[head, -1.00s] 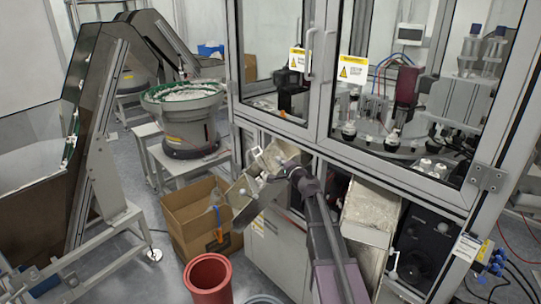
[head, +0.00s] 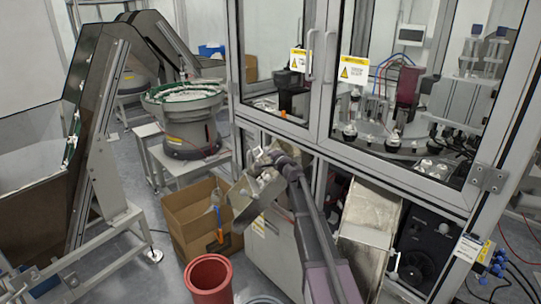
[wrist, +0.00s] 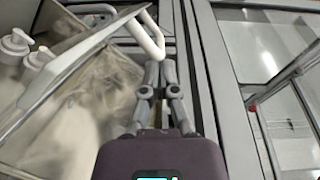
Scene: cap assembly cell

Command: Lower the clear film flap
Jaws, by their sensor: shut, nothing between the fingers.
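The clear film flap (wrist: 85,90) is a creased, see-through sheet at the left of the wrist view. It hangs from a pale bar and lies over a chute with white pump caps (wrist: 38,60). A white looped handle (wrist: 150,38) stands at the bar's upper end. My gripper (wrist: 161,66) is shut and empty, its fingertips just below the handle in the picture; I cannot tell whether they touch it. In the head view my gripper (head: 266,160) is over the small chute (head: 248,195) on the machine's front, hiding much of the flap.
A cardboard box (head: 185,215) stands on the floor left of the chute, with a red bin (head: 209,280) in front. Another open chute (head: 370,215) juts out to the right. The glazed cabinet (head: 385,165) rises behind my arm.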

